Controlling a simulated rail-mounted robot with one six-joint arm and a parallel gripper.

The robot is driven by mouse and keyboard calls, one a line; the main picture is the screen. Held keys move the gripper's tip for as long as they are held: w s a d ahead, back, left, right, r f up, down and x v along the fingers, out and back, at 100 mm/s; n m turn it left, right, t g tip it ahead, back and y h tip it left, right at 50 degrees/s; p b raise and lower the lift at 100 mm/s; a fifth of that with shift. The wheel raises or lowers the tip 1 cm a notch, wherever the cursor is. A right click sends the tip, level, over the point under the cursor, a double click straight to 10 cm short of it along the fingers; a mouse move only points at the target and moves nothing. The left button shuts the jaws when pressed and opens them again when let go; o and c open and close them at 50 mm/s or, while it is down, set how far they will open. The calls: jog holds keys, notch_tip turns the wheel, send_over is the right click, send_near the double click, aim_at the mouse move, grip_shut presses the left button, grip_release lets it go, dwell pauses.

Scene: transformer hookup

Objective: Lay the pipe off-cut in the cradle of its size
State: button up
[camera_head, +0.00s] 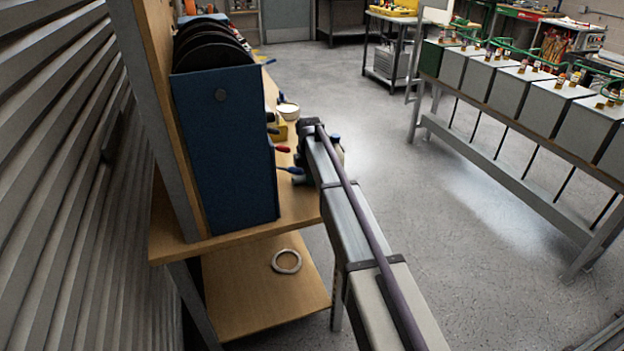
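My arm reaches from the lower right toward the far end of the wooden workbench (297,205). Its far joint covers part of the bench's right edge. I cannot make out any gripper fingers; the arm's end is hidden behind its own links or out of view. I cannot pick out the pipe off-cut or any cradle in this view. The bench top behind the blue cabinet and behind my arm is largely hidden.
A tall blue holder with dark discs (225,150) fills the bench's left side. Blue- and red-handled tools (282,149) and a pale round tub (288,110) lie beyond it. A pale ring (286,261) lies on the lower shelf. Grey transformer boxes (550,105) line a rack right; floor between is clear.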

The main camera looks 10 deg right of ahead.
grip_shut()
notch_tip(320, 180, up, 18)
jog(key=p, duration=1.8)
